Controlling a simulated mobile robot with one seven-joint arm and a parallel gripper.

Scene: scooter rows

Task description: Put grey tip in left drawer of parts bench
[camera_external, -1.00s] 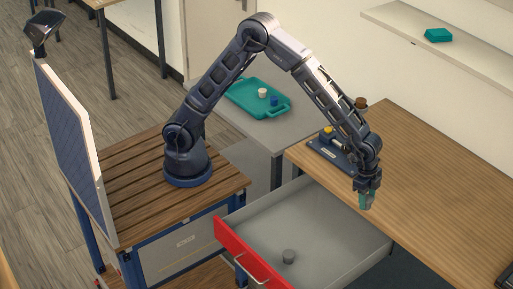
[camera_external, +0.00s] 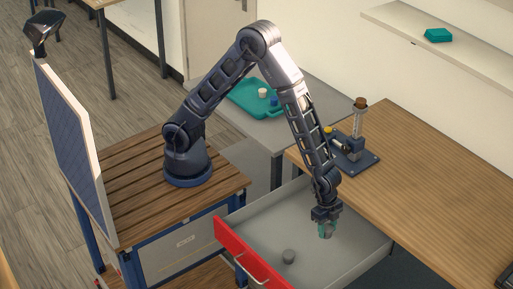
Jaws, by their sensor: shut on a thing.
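The drawer has a red front, a metal handle and a pale grey inside. It is pulled out from the wooden-topped parts bench (camera_external: 430,185). I cannot tell how high my fingers are above the drawer floor.
A dark blue press-like fixture (camera_external: 355,158) with a brown knob stands on the bench's near-left corner. A teal tray (camera_external: 254,98) with a white and a blue piece lies on a grey table behind. The drawer's middle is clear.

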